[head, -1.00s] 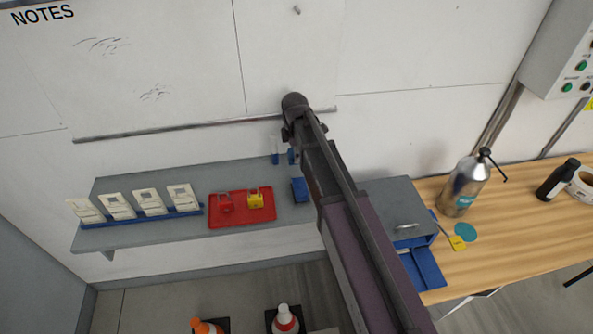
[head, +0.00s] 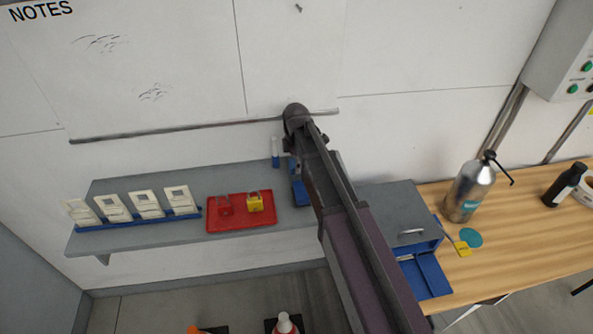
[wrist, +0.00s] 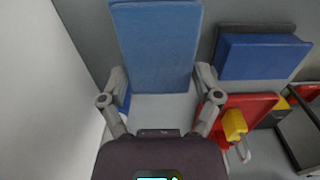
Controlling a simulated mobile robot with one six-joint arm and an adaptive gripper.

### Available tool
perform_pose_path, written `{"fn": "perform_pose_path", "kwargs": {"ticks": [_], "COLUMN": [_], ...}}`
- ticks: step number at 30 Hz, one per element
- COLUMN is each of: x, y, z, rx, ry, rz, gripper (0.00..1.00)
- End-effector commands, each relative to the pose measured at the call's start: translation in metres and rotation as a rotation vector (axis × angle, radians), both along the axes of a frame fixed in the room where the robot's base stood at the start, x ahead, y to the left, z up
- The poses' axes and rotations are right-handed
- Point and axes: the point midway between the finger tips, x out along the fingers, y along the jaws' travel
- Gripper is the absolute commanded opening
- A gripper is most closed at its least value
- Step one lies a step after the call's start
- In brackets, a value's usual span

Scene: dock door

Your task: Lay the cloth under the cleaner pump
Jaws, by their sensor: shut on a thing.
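My gripper (wrist: 161,77) is shut on a flat blue rectangular piece (wrist: 157,40), which looks like the folded cloth. One finger shows on each side of it in the wrist view. In the head view my arm hides most of the gripper, and a strip of blue (head: 299,184) shows beside the arm above the grey shelf. The cleaner pump (head: 468,190), a metal bottle with a black pump head and thin spout, stands upright on the wooden table at the right. It is well apart from my gripper.
The shelf (head: 150,238) holds white cards in a blue rack, a red tray (head: 213,226) with padlocks, and a blue marker (head: 275,152). A second blue block (wrist: 262,57) lies near the held piece. A teal disc (head: 471,237), yellow tag (head: 462,248) and black bottle (head: 565,184) are on the table.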

Motion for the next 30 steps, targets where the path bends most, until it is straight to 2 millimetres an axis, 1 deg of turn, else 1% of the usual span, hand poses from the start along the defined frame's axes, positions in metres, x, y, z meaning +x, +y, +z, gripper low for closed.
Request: {"fn": "perform_pose_path", "kwargs": {"ticks": [1, 7, 11, 21, 26, 27, 28, 30], "x": [0.000, 0.000, 0.000, 0.000, 0.000, 0.000, 0.000, 0.000], "y": [0.000, 0.000, -0.001, -0.001, -0.002, -0.002, -0.002, -0.002], "z": [-0.009, -0.023, -0.026, -0.025, -0.030, -0.028, -0.028, -0.028], "rx": [0.000, 0.000, 0.000, 0.000, 0.000, 0.000, 0.000, 0.000], "ry": [0.000, 0.000, 0.000, 0.000, 0.000, 0.000, 0.000, 0.000], "rz": [0.000, -0.001, -0.001, -0.001, -0.003, -0.003, -0.003, -0.003], "gripper": [0.41, 0.41, 0.41, 0.41, 0.41, 0.93, 1.00, 1.00]}}
